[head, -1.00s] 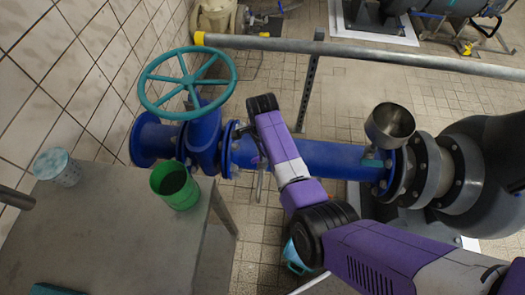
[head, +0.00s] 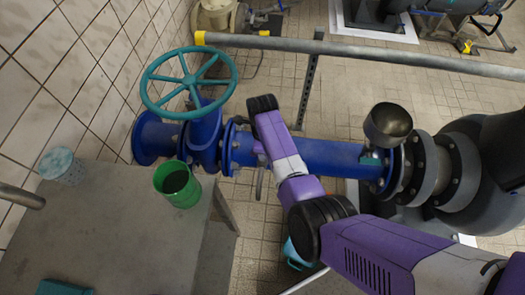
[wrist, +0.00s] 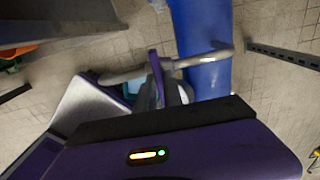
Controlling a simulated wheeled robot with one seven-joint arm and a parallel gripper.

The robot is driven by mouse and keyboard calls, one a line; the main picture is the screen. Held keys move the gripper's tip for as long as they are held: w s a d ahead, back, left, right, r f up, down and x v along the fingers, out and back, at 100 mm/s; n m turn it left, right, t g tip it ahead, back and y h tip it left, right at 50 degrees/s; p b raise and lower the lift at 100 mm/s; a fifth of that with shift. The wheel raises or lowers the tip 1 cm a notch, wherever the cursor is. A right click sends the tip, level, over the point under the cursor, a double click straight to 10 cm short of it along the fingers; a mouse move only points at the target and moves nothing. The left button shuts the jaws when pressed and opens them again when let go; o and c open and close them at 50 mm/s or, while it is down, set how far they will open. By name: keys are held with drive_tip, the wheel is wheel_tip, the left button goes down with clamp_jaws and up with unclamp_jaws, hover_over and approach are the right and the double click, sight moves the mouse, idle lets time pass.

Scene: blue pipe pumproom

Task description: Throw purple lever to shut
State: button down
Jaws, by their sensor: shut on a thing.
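The purple lever (wrist: 154,68) shows in the wrist view as a narrow upright strip in front of the blue pipe (wrist: 205,60), crossing a grey curved bar (wrist: 125,74). My gripper (wrist: 168,88) is shut on the lever; its fingertips are partly hidden by my wrist housing. In the head view my purple arm reaches over the blue pipe (head: 335,157), and a small purple piece (head: 260,148), likely the lever, shows beside my wrist. Most of the lever and my fingers are hidden there.
A teal handwheel (head: 188,80) stands on the blue valve at the left. A green cup (head: 177,184) and a white-blue cup (head: 61,165) stand on the grey table (head: 120,235). A metal funnel cup (head: 388,125) sits above the pipe. A grey rail (head: 400,58) crosses behind.

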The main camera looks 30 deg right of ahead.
drive_tip(key=shift+d, duration=0.1)
idle(0.3)
drive_tip(key=c, duration=1.5)
unclamp_jaws()
wheel_tip(320, 180, up, 8)
drive_tip(key=shift+f+p, duration=0.1)
drive_tip(key=shift+p, duration=0.25)
